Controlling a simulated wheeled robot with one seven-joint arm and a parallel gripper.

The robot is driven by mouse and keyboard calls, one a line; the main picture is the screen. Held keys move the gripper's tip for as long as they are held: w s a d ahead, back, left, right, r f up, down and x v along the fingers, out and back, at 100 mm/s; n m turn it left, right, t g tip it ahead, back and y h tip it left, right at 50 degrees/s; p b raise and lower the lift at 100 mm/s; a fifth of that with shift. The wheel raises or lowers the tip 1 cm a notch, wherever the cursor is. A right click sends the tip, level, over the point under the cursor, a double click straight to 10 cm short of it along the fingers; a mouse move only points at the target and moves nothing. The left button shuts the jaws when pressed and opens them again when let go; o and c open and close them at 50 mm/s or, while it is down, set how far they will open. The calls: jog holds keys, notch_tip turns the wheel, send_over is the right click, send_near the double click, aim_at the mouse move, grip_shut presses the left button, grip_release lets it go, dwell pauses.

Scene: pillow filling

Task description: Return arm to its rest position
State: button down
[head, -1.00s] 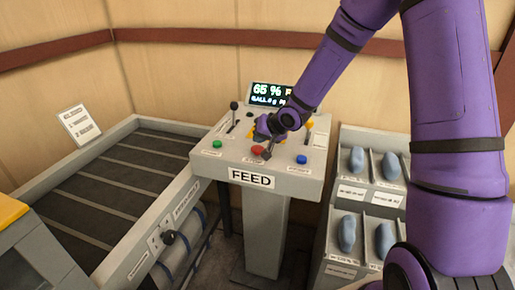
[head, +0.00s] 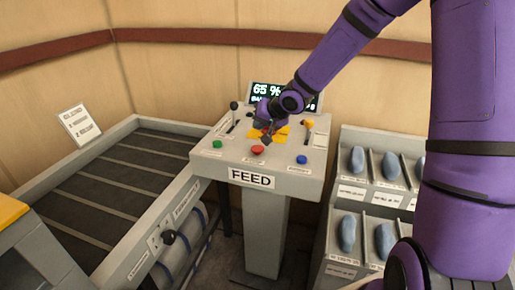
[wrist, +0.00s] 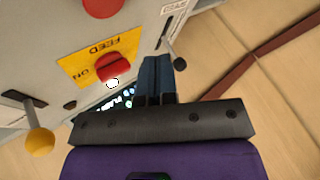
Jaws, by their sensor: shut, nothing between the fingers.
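My purple arm reaches in from the upper right in the head view. My gripper (head: 266,137) is above the FEED control panel (head: 228,165), over its yellow plate. In the wrist view my gripper (wrist: 157,62) is shut, with its dark blue fingers together and nothing between them. The yellow FEED plate (wrist: 85,52) with a red knob (wrist: 114,68) marked ON lies beside the fingers in that view. The fingers look apart from the knob, but I cannot tell the exact gap.
A red button (head: 257,150), a green button (head: 217,144), a blue button (head: 302,159) and levers stand on the panel. A display (head: 267,90) reading 65 % is behind. A conveyor (head: 110,178) is at left, and a rack (head: 368,203) with blue-grey pillows at right.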

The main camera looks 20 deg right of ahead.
dwell(0.4)
jog(key=s+d+r+n+g+h, duration=0.1)
jog(key=s+d+r+h, duration=0.2)
jog(key=s+r, duration=0.45)
jog(key=s+d+r+h, duration=0.3)
jog(key=s+r, duration=0.4)
jog(key=s, duration=0.1)
jog(key=s+r+n+g, duration=0.1)
jog(key=s+r, duration=0.1)
jog(key=s, duration=0.9)
jog(key=s+r+n+y, duration=0.1)
jog(key=s+r, duration=0.2)
jog(key=s, duration=0.8)
jog(key=shift+d+r+g, duration=0.15)
jog(key=shift+g, duration=0.25)
